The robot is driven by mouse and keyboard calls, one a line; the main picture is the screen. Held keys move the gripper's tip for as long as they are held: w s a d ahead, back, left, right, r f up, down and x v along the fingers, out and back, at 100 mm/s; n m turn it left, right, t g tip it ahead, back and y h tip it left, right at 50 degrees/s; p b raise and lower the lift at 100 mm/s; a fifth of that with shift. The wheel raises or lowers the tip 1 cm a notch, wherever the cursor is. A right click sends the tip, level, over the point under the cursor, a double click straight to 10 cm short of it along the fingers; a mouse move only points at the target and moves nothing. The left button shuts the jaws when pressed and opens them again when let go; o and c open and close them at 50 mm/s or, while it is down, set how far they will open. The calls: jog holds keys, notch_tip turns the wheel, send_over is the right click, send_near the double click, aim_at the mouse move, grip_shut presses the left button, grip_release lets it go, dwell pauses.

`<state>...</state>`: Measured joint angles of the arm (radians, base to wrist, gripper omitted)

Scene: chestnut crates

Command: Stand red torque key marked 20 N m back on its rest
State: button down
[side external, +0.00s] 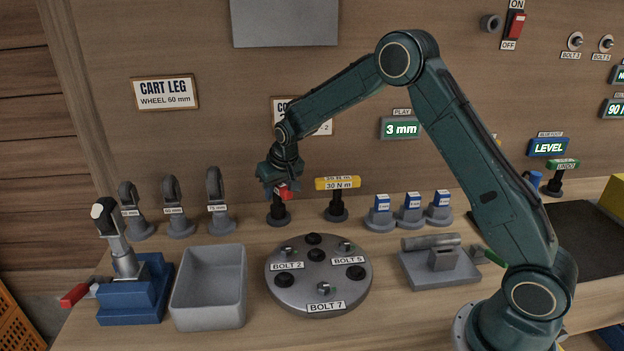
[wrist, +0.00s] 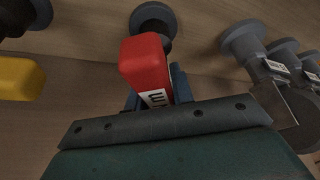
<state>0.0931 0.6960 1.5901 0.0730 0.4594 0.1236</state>
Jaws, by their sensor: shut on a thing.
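The red torque key (side external: 284,193) is in my gripper (side external: 279,186), directly over a dark round-based rest (side external: 278,217). In the wrist view the red key (wrist: 146,62) lies between the blue fingers of my gripper (wrist: 155,92), with part of its white label showing. The dark rest (wrist: 153,17) shows just beyond the key there. My gripper hides much of the key in the side view, and I cannot tell whether the key touches the rest.
A yellow key marked 30 N m (side external: 337,184) lies across its own rest close on the right. Grey casters (side external: 216,203) stand to the left. A round bolt plate (side external: 318,305) and an empty grey bin (side external: 208,289) are in front.

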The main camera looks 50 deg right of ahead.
jog(key=shift+f, duration=0.1)
jog(key=c, duration=1.1)
grip_release()
jog(key=shift+f, duration=0.1)
jog(key=v, duration=1.3)
jog(key=shift+s+r, duration=0.15)
jog(key=shift+r, duration=0.3)
jog(key=shift+s+r, duration=0.1)
